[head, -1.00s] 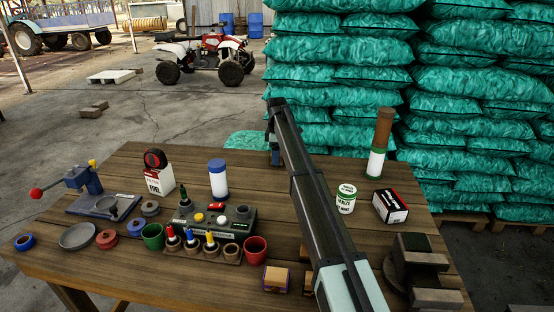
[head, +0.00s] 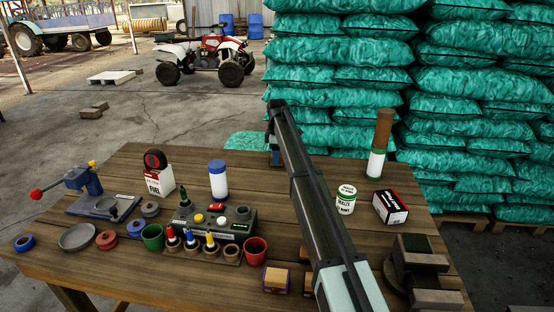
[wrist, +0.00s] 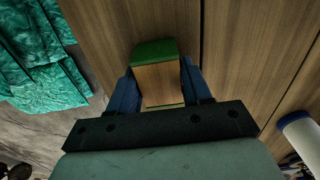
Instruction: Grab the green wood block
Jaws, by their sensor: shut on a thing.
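The green wood block (wrist: 154,51) shows in the wrist view, with green ends and a bare wood-coloured middle. My gripper (wrist: 158,72) has one blue finger on each side of it and is shut on the block. The block lies close over the brown plank table; I cannot tell whether it touches the boards. In the head view my gripper (head: 275,157) shows only as a small blue part at the table's far edge. The block is hidden there behind my arm.
On the table (head: 300,225), a white bottle with a blue cap (head: 218,181) stands left of my arm. A green-and-white jar (head: 345,201), a boxed item (head: 390,207) and a brown-topped tube (head: 377,165) stand to its right. Stacked teal sacks (head: 335,50) rise behind the table.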

